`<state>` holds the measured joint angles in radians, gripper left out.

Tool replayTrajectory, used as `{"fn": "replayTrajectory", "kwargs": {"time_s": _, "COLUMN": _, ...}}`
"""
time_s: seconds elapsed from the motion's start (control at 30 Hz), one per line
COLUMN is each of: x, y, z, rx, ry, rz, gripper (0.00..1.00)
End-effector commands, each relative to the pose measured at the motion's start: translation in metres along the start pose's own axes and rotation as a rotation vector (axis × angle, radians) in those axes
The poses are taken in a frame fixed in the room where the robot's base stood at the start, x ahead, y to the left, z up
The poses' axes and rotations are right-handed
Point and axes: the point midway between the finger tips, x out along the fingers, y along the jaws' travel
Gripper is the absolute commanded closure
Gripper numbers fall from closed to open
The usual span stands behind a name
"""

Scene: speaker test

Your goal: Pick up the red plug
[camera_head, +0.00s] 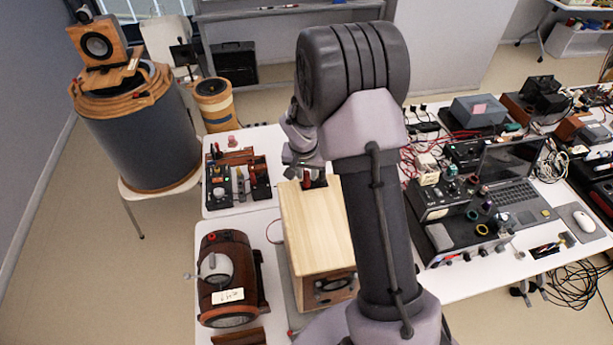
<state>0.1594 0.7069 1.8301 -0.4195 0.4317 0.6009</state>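My gripper (305,172) is at the far end of the light wooden speaker box (315,232), partly behind my own arm. It points down. A small red piece that looks like the red plug (307,183) shows right at the fingertips, over the box's top far edge, with a dark part beside it. The view is too small and too covered to tell whether the fingers are shut on it or only around it.
A brown barrel-shaped speaker (228,275) stands at the front left. A laptop (510,165), instruments and cables crowd the right table. A small pinkish-red object (232,141) lies behind the tray.

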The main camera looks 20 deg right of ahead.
Motion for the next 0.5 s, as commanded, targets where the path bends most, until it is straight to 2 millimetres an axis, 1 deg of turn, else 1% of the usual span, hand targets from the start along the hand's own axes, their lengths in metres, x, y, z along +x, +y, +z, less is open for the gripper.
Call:
{"fn": "replayTrajectory", "kwargs": {"time_s": 0.03, "x": -0.0001, "y": 0.0, "z": 0.0001, "rx": 0.0, "ry": 0.0, "rz": 0.0, "gripper": 0.71}}
{"fn": "replayTrajectory", "kwargs": {"time_s": 0.17, "x": -0.0002, "y": 0.0, "z": 0.0002, "rx": -0.001, "ry": 0.0, "rz": 0.0, "gripper": 0.97}}
{"fn": "replayTrajectory", "kwargs": {"time_s": 0.2, "x": -0.0002, "y": 0.0, "z": 0.0003, "rx": -0.001, "ry": -0.001, "rz": 0.0, "gripper": 1.0}}
{"fn": "replayTrajectory", "kwargs": {"time_s": 0.5, "x": -0.0003, "y": 0.0001, "z": 0.0005, "rx": -0.001, "ry": -0.001, "rz": 0.001, "gripper": 1.0}}
